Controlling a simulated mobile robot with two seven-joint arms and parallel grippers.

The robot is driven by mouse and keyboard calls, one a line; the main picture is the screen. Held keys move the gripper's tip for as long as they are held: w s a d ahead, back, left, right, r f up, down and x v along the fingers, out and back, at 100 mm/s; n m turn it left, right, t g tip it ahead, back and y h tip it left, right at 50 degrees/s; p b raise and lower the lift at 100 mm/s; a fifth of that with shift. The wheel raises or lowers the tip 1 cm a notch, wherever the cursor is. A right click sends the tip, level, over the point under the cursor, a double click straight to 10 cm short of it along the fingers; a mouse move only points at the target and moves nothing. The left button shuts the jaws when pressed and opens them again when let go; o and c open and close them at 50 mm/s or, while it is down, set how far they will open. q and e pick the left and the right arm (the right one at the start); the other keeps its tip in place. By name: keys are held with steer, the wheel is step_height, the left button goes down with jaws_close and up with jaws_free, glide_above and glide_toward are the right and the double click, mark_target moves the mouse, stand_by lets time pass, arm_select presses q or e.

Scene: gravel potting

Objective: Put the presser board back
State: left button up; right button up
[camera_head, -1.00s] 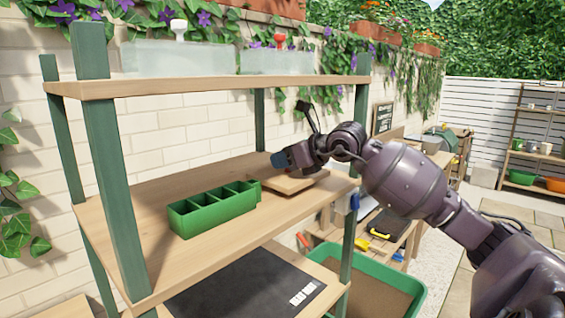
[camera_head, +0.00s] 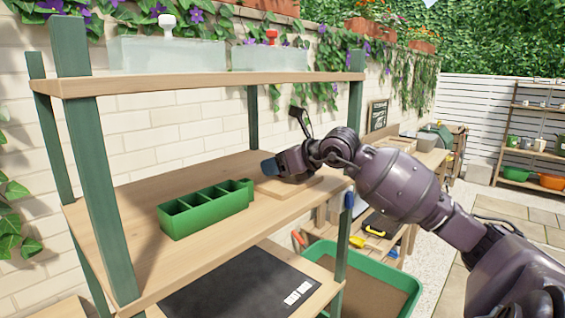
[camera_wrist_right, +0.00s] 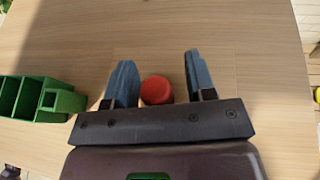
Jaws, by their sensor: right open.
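The presser board (camera_head: 312,185), a flat pale wooden board, lies on the middle shelf, right of the green divided tray, partly hidden by my right gripper. In the right wrist view a round red knob (camera_wrist_right: 157,90), apparently the board's handle, sits between the blue fingers of my right gripper (camera_wrist_right: 160,82). The right gripper (camera_head: 270,167) is low over the board in the head view. The board's edges are hard to tell from the shelf in the wrist view. My left gripper is out of view.
The green divided tray (camera_head: 205,211) stands close to the left of the board. The upper shelf (camera_head: 200,82) runs overhead with clear bins on it. A green post (camera_head: 355,110) stands at the right. The left of the middle shelf (camera_head: 120,240) is bare.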

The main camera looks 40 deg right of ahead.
steer(key=shift+r, duration=0.15)
steer(key=shift+s+d, duration=0.1)
steer(key=shift+s, duration=0.1)
steer(key=b+v, duration=0.3)
steer(key=v, duration=0.8)
steer(key=shift+r, duration=0.1)
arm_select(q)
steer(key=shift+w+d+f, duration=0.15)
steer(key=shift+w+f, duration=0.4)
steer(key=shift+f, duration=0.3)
arm_select(e)
steer(key=shift+s+r, duration=0.15)
steer(key=shift+s, duration=0.1)
